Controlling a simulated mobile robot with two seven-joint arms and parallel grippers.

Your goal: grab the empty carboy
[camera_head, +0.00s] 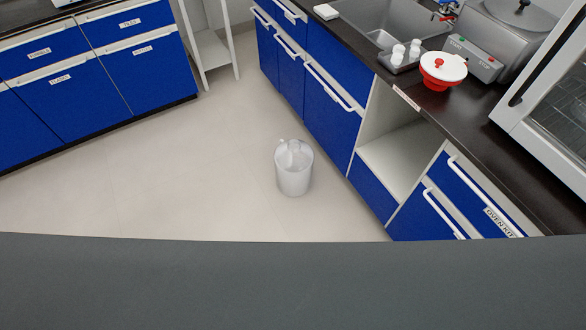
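A whitish, translucent carboy (293,172) stands upright on the floor near the middle of the camera_head view. It has a narrow neck and what looks like a handle at its top. It looks empty, though its inside cannot be seen clearly. It stands a little left of the blue cabinets on the right, apart from them. Neither of my grippers shows in this view.
Blue cabinets (325,112) with white handles run along the right, with an open shelf (398,158) among them. A dark counter (470,132) holds a red-and-white container (442,70). More blue cabinets (80,95) stand at left. Floor (150,190) left of the carboy is clear.

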